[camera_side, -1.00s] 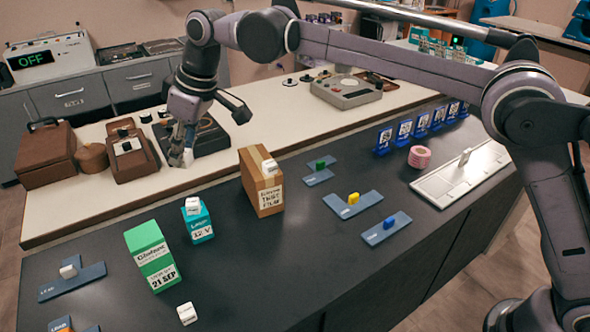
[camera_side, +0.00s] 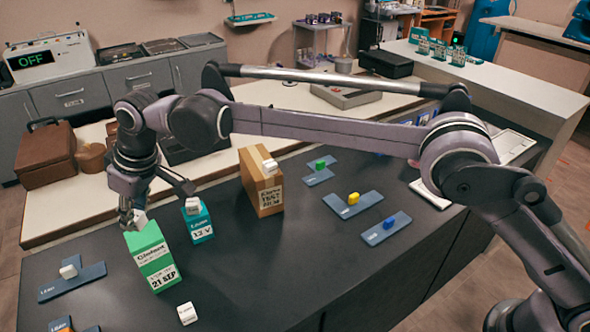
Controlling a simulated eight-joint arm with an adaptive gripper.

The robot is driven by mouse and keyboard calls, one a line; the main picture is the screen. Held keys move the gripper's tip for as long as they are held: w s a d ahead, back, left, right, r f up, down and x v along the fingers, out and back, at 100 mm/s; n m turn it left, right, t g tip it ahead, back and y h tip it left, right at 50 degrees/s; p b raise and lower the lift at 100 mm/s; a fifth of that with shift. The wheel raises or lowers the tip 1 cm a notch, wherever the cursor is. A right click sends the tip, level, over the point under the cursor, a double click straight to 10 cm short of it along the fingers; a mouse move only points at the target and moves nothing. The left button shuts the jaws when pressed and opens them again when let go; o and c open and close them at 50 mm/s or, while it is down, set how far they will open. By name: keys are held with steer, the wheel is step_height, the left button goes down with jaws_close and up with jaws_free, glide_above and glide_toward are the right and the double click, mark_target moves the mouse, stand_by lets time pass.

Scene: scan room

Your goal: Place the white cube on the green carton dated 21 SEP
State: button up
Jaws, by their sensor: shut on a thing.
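The green carton dated 21 SEP (camera_side: 155,262) stands upright on the dark counter at the left. My gripper (camera_side: 133,220) is at the top of this carton, shut on a white cube (camera_side: 140,217). The cube is partly hidden by the fingers. It is over the carton's top or touching it; I cannot tell which.
Another white cube (camera_side: 187,313) lies on the dark counter (camera_side: 250,290) in front. A teal carton (camera_side: 200,226) and a brown carton (camera_side: 262,190) stand to the right, each with a white cube on top. Blue trays (camera_side: 352,203) with coloured pieces lie farther right.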

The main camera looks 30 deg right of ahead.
steer(key=shift+f, duration=1.2)
steer(key=shift+f, duration=0.1)
steer(key=o, duration=0.9)
steer(key=shift+o, duration=0.2)
